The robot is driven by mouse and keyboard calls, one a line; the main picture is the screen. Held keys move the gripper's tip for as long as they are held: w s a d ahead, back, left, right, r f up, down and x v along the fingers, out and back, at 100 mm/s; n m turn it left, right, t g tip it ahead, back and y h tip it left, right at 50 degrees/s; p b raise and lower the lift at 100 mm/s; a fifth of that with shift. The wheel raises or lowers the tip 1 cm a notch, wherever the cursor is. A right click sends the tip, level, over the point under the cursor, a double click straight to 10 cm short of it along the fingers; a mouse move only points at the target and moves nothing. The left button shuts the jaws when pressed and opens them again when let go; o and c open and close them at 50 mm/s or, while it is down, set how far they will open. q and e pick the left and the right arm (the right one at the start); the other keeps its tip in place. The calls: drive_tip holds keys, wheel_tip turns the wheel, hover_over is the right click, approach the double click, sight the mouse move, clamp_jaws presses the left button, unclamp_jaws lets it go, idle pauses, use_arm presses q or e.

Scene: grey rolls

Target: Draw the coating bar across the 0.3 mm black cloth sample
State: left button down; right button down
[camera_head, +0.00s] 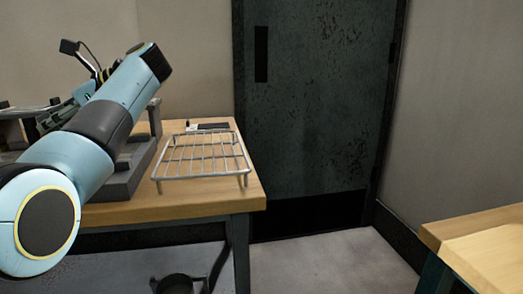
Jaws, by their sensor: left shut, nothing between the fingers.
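My left arm comes in from the left, and my left gripper (50,122) shows small and partly hidden behind it, over the left part of the wooden table. Its fingers are shut with nothing seen between them. A dark grey block-like apparatus (125,182) stands on the table, mostly hidden by my arm. I cannot make out the coating bar or the black cloth sample for certain. A small flat dark piece (213,126) lies at the back of the table, too small to identify. My right gripper is not in view.
A wire rack (203,158) stands on the wooden table (190,205), right of the apparatus. A small white item (191,126) lies behind it. A dark scuffed door (318,110) is behind. Another wooden table (485,245) is at lower right. Bare floor (330,262) lies between.

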sight(33, 124)
use_arm(q)
drive_tip(key=shift+s+a+b, duration=0.15)
drive_tip(key=shift+s+a, duration=0.1)
drive_tip(key=shift+a, duration=0.7)
drive_tip(key=shift+s+a+b, duration=0.2)
drive_tip(key=shift+a, duration=0.8)
drive_tip(key=shift+s+a+b, duration=0.15)
drive_tip(key=shift+s+a, duration=0.1)
drive_tip(key=shift+a, duration=0.7)
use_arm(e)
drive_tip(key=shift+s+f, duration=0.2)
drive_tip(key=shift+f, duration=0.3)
use_arm(q)
drive_tip(key=shift+s+a, duration=0.1)
drive_tip(key=shift+a, duration=0.55)
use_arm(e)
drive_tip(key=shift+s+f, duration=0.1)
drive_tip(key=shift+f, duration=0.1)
use_arm(q)
drive_tip(key=shift+a, duration=0.1)
